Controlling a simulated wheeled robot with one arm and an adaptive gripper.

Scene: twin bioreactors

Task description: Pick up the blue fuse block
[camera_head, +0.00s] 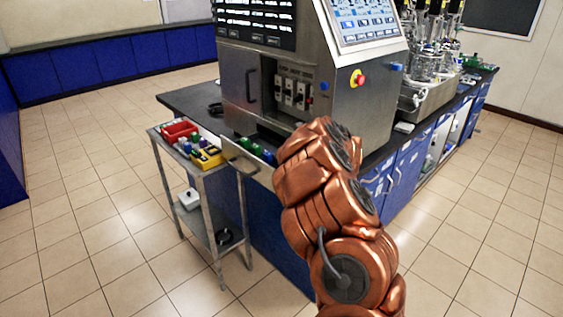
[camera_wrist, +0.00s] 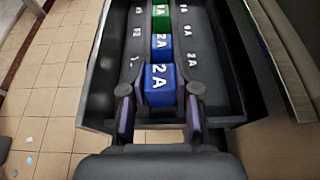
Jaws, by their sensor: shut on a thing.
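A blue fuse block marked 2A (camera_wrist: 160,88) sits between the two fingers of my gripper (camera_wrist: 160,93) in the wrist view. The fingers are closed on its sides. The block is at the near end of a dark drawer (camera_wrist: 118,60); I cannot tell whether it touches the drawer floor. Behind it in the same row are a second blue block (camera_wrist: 162,46) and a green block (camera_wrist: 160,18). In the head view, green and blue blocks (camera_head: 268,157) show in the open drawer (camera_head: 240,160), and my arm hides the gripper.
A metal cart (camera_head: 205,172) stands left of the drawer, with a red bin (camera_head: 180,130), a yellow device (camera_head: 207,158) and small coloured items on top. The steel cabinet (camera_head: 285,65) with a fuse bay rises behind the drawer. The tiled floor at left is clear.

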